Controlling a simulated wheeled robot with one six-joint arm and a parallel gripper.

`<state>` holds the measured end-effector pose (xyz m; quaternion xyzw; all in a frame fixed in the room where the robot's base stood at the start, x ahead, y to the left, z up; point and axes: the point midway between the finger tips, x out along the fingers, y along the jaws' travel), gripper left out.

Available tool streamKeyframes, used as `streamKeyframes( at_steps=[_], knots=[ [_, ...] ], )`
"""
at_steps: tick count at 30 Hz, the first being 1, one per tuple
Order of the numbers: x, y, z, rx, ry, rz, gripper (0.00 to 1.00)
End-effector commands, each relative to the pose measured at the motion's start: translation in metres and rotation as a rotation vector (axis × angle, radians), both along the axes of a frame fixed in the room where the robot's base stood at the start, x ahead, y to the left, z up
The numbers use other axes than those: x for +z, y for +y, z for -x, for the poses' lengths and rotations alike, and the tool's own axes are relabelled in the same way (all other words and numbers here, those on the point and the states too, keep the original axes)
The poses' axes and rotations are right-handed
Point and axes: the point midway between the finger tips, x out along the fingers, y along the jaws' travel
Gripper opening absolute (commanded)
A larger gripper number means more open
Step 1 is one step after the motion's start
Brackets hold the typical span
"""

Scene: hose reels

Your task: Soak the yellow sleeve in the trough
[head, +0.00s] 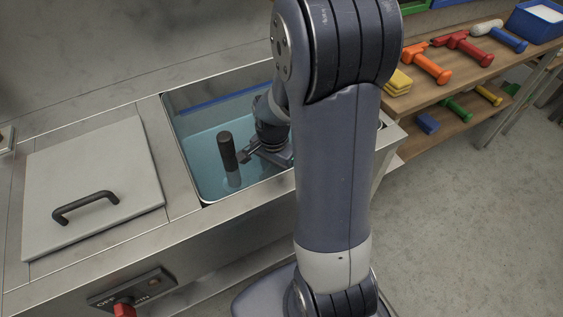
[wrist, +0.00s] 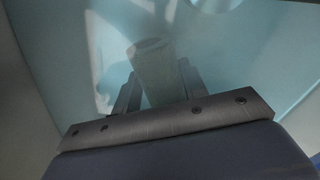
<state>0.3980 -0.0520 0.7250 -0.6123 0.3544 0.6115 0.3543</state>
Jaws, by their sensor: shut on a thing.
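The trough (head: 178,110) is a metal basin of blue-tinted water set in the steel counter. A dark cylinder (head: 227,150) stands about upright in it, its lower part under the water and its top above. My gripper (head: 243,157) is low inside the trough, shut on this cylinder from the right. In the wrist view the cylinder (wrist: 152,72) looks grey-green between the two fingers (wrist: 153,90), blurred by water or haze. No yellow shows on it in either view, so I cannot tell whether it bears the yellow sleeve.
A grey lid with a black handle (head: 86,205) covers the counter left of the trough. A switch panel with a red knob (head: 124,309) is on the front. The floor at right is clear.

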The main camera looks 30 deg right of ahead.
Motion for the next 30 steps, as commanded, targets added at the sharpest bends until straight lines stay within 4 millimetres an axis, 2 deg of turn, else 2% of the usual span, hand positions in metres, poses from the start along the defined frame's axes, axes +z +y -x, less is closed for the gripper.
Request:
streamKeyframes(
  at_steps=[14, 30],
  knots=[
    [0.0001, 0.0065, 0.0003, -0.001, 0.0, 0.0, 0.18],
    [0.0001, -0.0016, -0.0001, 0.0, 0.0, 0.0, 0.18]
  ],
)
